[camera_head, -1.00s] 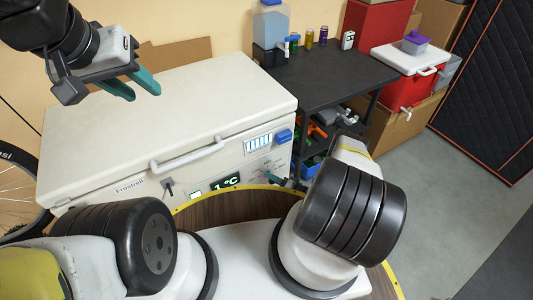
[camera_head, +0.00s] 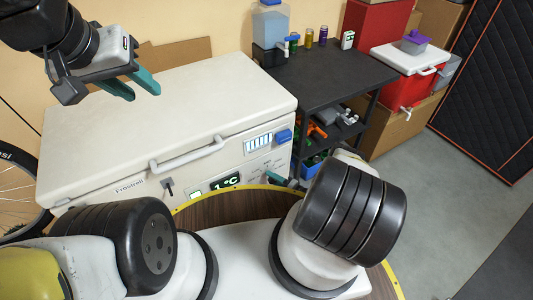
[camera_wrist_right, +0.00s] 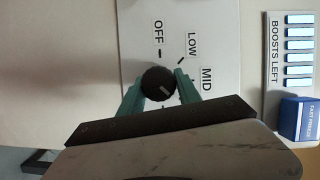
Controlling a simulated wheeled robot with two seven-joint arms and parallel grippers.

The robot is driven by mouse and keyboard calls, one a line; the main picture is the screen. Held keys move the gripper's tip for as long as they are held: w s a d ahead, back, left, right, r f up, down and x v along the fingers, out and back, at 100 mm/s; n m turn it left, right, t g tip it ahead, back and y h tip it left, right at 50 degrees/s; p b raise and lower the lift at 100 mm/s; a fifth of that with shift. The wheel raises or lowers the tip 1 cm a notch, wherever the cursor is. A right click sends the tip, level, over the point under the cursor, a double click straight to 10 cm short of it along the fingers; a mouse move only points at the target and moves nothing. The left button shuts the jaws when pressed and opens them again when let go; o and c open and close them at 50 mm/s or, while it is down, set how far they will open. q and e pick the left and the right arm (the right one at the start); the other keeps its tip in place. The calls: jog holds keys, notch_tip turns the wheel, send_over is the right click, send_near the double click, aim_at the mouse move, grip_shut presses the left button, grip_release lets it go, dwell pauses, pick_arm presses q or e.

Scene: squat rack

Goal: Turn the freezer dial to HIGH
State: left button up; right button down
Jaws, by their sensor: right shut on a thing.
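The white chest freezer (camera_head: 160,115) has a control panel on its front right. In the right wrist view the black round dial (camera_wrist_right: 158,84) sits on the white panel, with OFF, LOW and MID printed around it. A light mark on its face lies toward the lower right; HIGH is not visible. My right gripper (camera_wrist_right: 158,86) is shut on the dial, one teal finger on each side. In the head view its fingertips (camera_head: 276,179) are small and partly hidden by my right arm. My left gripper (camera_head: 138,87) is open and empty above the freezer lid.
The freezer has a long white handle (camera_head: 188,153) and a temperature display (camera_head: 226,182). The blue FAST FREEZE button (camera_wrist_right: 298,119) is beside the boost bars (camera_wrist_right: 299,51). A dark shelf table (camera_head: 330,72) stands right of the freezer. Grey floor at right is clear.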

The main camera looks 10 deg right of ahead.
jog(key=c, duration=0.8)
grip_release()
jog(key=shift+c, duration=0.2)
jog(key=shift+d, duration=0.1)
jog(key=v, duration=0.7)
jog(key=shift+s+d, duration=0.2)
jog(key=shift+s, duration=0.05)
